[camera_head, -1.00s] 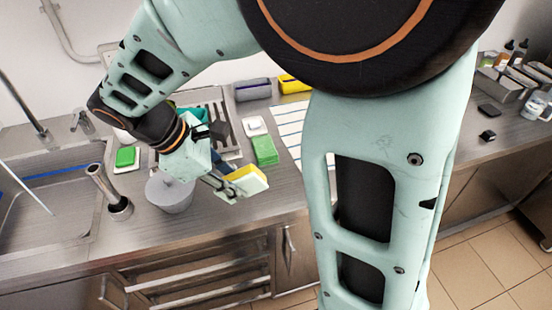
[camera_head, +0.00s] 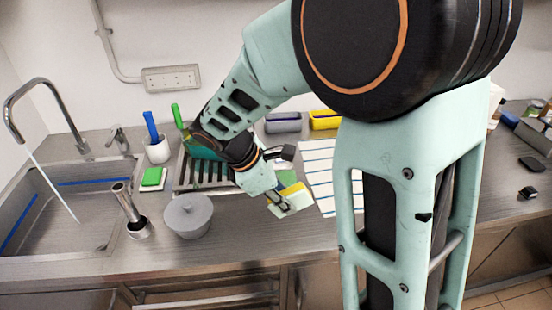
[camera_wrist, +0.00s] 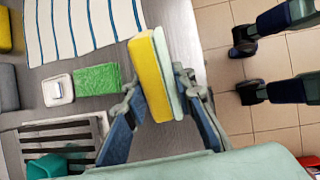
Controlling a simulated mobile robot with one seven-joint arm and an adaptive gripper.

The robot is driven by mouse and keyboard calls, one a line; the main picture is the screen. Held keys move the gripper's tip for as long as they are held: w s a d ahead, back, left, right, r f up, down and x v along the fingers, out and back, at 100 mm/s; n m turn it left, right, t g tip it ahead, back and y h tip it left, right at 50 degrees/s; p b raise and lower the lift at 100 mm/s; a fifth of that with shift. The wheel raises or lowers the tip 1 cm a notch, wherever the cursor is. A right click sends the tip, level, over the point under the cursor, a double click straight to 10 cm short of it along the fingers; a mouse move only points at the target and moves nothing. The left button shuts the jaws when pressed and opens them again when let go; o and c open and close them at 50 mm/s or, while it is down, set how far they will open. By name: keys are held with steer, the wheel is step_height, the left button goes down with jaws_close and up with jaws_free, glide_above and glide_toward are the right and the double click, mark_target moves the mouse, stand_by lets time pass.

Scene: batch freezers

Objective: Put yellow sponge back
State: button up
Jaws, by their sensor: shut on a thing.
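The yellow sponge (camera_head: 293,191) with a pale layer on one side is in my gripper (camera_head: 283,205), above the steel counter near its front edge. In the wrist view the sponge (camera_wrist: 151,80) stands between the two fingers of my gripper (camera_wrist: 160,100), which are shut on it. A green sponge (camera_wrist: 97,79) lies on the counter next to a small white dish (camera_wrist: 57,90). My arm partly hides that green sponge in the head view.
A grey holder (camera_head: 283,122) and a yellow holder (camera_head: 324,120) stand at the wall. The sink (camera_head: 50,215) is far left.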

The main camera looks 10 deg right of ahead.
steer(key=w+d+f, duration=0.1)
steer(key=w+f, duration=0.1)
steer(key=f, duration=0.1)
steer(key=w+d+f, duration=0.1)
steer(key=f, duration=0.1)
steer(key=shift+w+d+f, duration=0.25)
steer(key=shift+d, duration=0.05)
steer(key=shift+w+f, duration=0.1)
steer(key=shift+f, duration=1.55)
steer(key=shift+f, duration=0.2)
steer(key=o, duration=1)
steer(key=shift+r, duration=0.1)
